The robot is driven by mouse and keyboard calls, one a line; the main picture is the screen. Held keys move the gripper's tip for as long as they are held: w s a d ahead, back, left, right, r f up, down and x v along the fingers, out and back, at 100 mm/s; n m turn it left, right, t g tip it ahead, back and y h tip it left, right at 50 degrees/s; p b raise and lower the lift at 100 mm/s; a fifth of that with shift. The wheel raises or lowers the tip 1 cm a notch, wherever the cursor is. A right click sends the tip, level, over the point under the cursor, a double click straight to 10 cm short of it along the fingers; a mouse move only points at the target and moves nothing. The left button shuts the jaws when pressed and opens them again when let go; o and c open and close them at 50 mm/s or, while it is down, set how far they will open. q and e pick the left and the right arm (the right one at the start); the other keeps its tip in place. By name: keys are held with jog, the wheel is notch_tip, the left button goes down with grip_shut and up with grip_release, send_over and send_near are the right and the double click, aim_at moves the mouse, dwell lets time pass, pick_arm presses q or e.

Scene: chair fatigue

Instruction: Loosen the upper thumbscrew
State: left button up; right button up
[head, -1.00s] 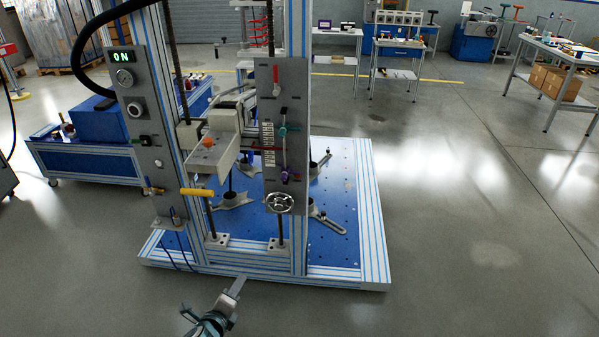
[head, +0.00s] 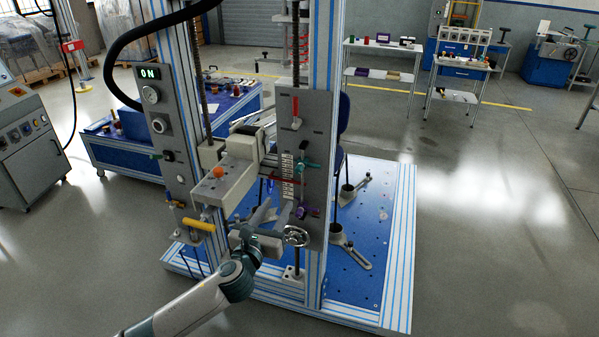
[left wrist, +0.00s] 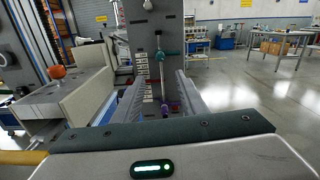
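A grey upright plate (head: 318,125) on the test rig carries a teal thumbscrew (head: 304,164), the upper one, and a purple thumbscrew (head: 306,211) lower down. In the left wrist view the teal thumbscrew (left wrist: 160,56) is ahead, above the fingertips, and the purple one (left wrist: 165,108) shows between the fingers. My left gripper (head: 272,211) is open and empty, in front of the plate's lower part, below and left of the teal thumbscrew. I see no contact with either thumbscrew. My right gripper is in neither view.
Left of the plate are a grey block with an orange knob (head: 219,172) and a yellow handle (head: 198,224). A red lever (head: 296,117) is higher on the plate. Open floor lies at right.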

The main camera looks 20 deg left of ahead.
aim_at(298, 172)
pick_arm(q)
jog(key=w, duration=0.5)
jog(key=w+p, duration=0.1)
jog(key=w, duration=0.9)
jog(key=shift+w+d+p, duration=0.2)
jog(key=shift+d+p, duration=0.15)
jog(key=shift+p, duration=0.05)
jog(key=shift+w, duration=1.05)
grip_shut()
